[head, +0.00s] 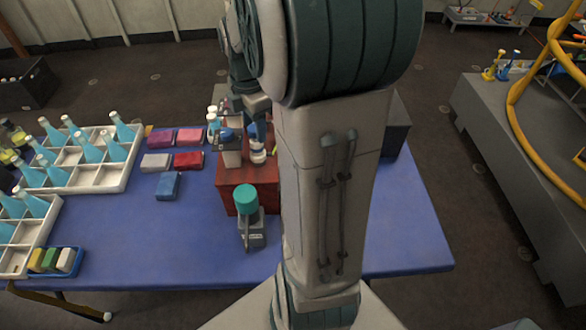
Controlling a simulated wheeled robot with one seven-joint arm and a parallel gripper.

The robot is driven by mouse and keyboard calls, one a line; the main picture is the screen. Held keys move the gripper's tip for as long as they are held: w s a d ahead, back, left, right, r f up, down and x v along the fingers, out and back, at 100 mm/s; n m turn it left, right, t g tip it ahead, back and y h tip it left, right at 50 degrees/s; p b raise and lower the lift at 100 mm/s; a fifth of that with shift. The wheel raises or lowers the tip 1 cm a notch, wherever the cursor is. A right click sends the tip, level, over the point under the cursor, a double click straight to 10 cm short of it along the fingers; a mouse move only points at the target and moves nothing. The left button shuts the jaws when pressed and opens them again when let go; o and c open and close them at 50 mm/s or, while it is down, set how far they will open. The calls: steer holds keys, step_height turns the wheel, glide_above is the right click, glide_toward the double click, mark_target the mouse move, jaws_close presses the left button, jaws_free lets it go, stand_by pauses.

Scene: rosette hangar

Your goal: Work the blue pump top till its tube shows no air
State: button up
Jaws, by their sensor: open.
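A pale dispenser bottle (232,158) with a blue pump top (228,135) stands on a red-brown box (233,178) at the middle of the table. My gripper (258,128) is open, pointing down just right of the blue pump top. I cannot tell whether it touches anything. A white container with a blue band (257,157) stands below my gripper, partly hidden by it. The pump's tube is too small to make out, so I cannot tell whether it holds air.
A grey device with a teal top (245,199) stands in front of the box. Coloured blocks (168,186) lie to its left. White crates (110,178) of pale-blue bottles fill the table's left end. My arm hides the middle.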

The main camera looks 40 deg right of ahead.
step_height(320, 180, up, 7)
steer(key=p, duration=0.6)
steer(key=shift+r, duration=0.1)
stand_by(0.3)
steer(key=shift+d, duration=0.1)
stand_by(0.4)
